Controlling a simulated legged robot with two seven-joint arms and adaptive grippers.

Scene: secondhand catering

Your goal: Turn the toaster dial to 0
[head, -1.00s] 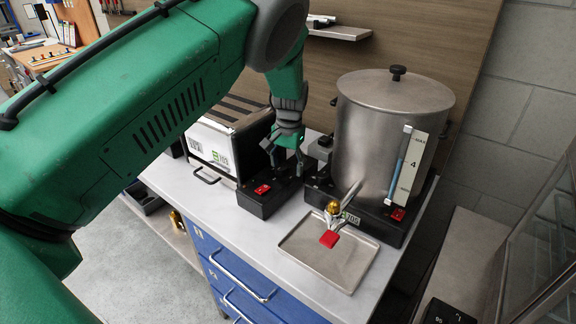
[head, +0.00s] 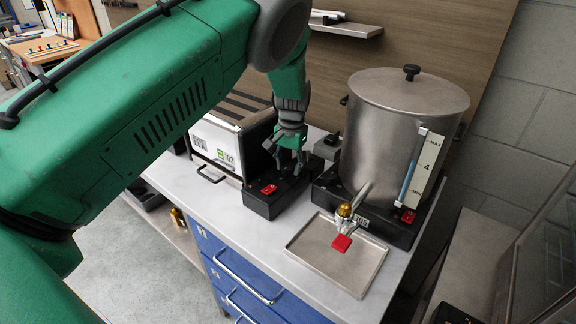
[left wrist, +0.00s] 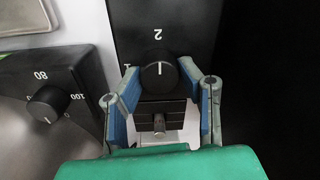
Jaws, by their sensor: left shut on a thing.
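The toaster (head: 214,146) is a white and metal box with dark slots on top and a black control block (head: 262,205) at its end, with a red switch (head: 269,189). My left gripper (head: 286,168) points down over this block and hides the dial in the head view. In the left wrist view the black round dial (left wrist: 159,75) has a white line pointing up at an upside-down "2"; a "1" shows left of it. The left gripper's blue-grey fingers (left wrist: 166,100) are shut on the dial, one on each side. My right gripper is not in view.
A steel urn (head: 394,135) on a black base stands close to the right of my gripper. Its tap (head: 345,210) hangs over a metal tray (head: 318,262). Another black knob (left wrist: 45,103) shows in the left wrist view. Blue drawers (head: 240,272) are below the counter.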

